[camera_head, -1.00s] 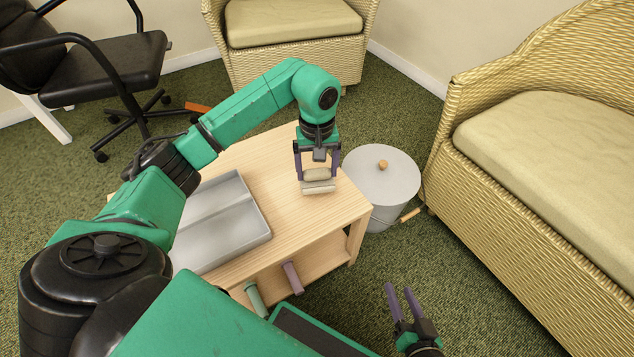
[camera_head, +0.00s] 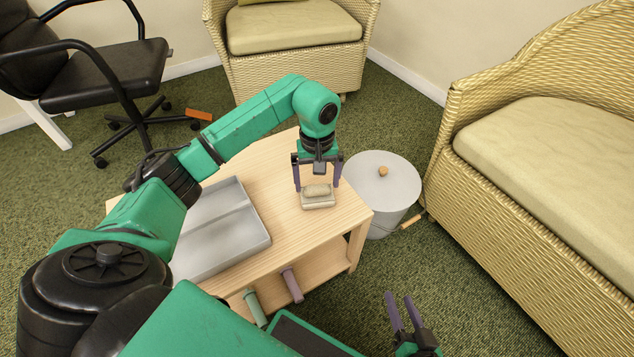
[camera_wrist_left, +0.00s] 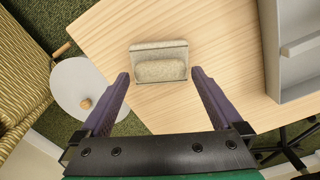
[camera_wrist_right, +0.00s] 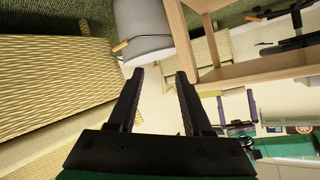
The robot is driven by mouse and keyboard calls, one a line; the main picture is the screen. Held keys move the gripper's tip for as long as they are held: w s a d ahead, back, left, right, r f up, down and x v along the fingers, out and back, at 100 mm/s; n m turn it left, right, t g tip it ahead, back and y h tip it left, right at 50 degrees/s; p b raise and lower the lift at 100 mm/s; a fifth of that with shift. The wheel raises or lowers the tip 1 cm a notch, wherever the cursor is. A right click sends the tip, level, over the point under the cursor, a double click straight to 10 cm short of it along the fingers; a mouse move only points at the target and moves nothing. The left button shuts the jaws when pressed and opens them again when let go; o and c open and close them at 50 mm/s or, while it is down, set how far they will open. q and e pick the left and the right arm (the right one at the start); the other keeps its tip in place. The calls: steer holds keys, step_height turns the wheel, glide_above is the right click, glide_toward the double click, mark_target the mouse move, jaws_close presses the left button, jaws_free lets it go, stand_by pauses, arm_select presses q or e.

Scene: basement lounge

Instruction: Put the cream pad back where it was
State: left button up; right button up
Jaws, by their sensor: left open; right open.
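The cream pad (camera_head: 317,190), a small rounded beige piece with a wider pale grey-beige part along it, is on the wooden table (camera_head: 345,207) near its right front corner. In the left wrist view the pad (camera_wrist_left: 160,71) lies between the finger lines, with the paler part beyond it. My left gripper (camera_head: 317,187) is open above it, one finger to each side, with gaps visible in the wrist view. My right gripper (camera_head: 399,312) is open and empty, low in front of the table; its fingers also show in the right wrist view (camera_wrist_right: 160,72).
A grey tray (camera_head: 262,242) lies on the table to the left. A grey lidded bin (camera_head: 360,172) stands close to the table's right side. A green and a mauve handle (camera_head: 291,284) project below the tabletop. A wicker sofa (camera_head: 500,215) bounds the right.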

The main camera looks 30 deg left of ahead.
mark_target(317, 186)
arm_select(q)
step_height(317, 186, up, 7)
steer(key=shift+r+p, duration=0.1)
steer(key=shift+p, duration=1.05)
step_height(317, 186, up, 3)
steer(key=shift+r+p, duration=0.1)
steer(key=shift+p, duration=0.3)
arm_select(e)
steer(key=r, duration=0.1)
steer(key=d+r+g, duration=0.1)
steer(key=r+g+h, duration=0.1)
steer(key=shift+w+d+r+n, duration=0.2)
steer(key=shift+d+r+n, duration=0.1)
steer(key=shift+d+n, duration=0.1)
